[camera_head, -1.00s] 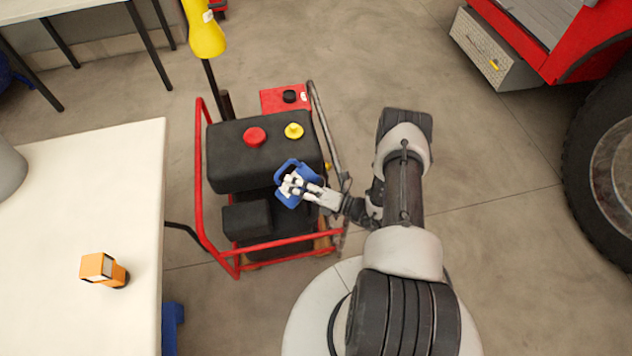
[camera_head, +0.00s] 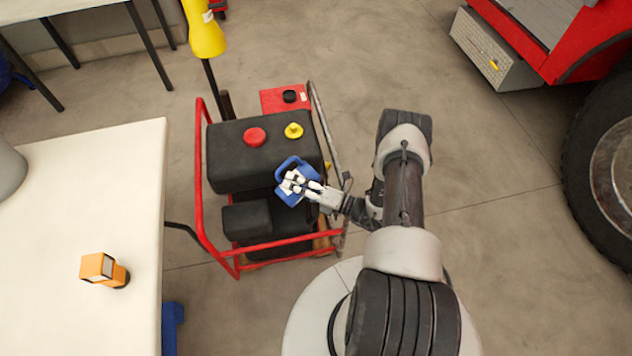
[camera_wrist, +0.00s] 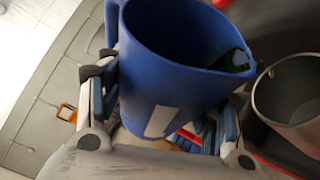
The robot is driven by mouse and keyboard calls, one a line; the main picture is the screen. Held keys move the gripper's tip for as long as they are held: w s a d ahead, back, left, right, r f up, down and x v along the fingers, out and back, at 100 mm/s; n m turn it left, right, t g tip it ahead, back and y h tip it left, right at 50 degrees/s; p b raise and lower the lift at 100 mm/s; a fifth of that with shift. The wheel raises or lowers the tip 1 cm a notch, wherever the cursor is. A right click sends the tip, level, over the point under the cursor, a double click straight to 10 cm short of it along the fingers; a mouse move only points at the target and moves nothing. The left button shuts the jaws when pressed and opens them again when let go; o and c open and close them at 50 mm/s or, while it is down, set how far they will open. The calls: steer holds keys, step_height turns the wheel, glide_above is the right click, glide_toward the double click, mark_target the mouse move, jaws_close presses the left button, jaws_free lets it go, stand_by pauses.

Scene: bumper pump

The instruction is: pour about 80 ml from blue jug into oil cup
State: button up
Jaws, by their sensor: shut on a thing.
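The blue jug (camera_head: 289,167) is held by my gripper (camera_head: 300,184) above the right side of the black engine unit. In the wrist view the jug (camera_wrist: 165,75) sits between my fingers (camera_wrist: 163,112), which are shut on its sides. Its open top shows dark liquid lying by the rim on the right, and a pale label marks its wall. A round grey open-topped cup (camera_wrist: 295,92), which looks like the oil cup, is close to the right of the jug's lip. I cannot make out that cup in the head view. No stream of liquid shows.
The black engine unit (camera_head: 260,160) has a red cap (camera_head: 254,137) and a yellow cap (camera_head: 293,131) on top, inside a red tube frame (camera_head: 200,190). A pale table (camera_head: 90,220) with an orange object (camera_head: 103,269) stands left.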

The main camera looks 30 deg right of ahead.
steer(key=shift+m, duration=0.3)
steer(key=shift+w+a, duration=0.2)
steer(key=shift+a, duration=0.15)
stand_by(0.5)
steer(key=shift+d+f+m+t, duration=0.1)
steer(key=shift+m+t, duration=0.3)
steer(key=shift+m, duration=0.2)
stand_by(0.9)
stand_by(0.5)
steer(key=shift+a+n+g, duration=0.25)
steer(key=shift+n+g, duration=0.25)
steer(key=shift+n, duration=0.6)
steer(key=shift+s+f+n+g+h, duration=0.1)
steer(key=shift+f+n+g+h, duration=0.25)
steer(key=shift+n, duration=0.55)
steer(key=shift+p, duration=0.3)
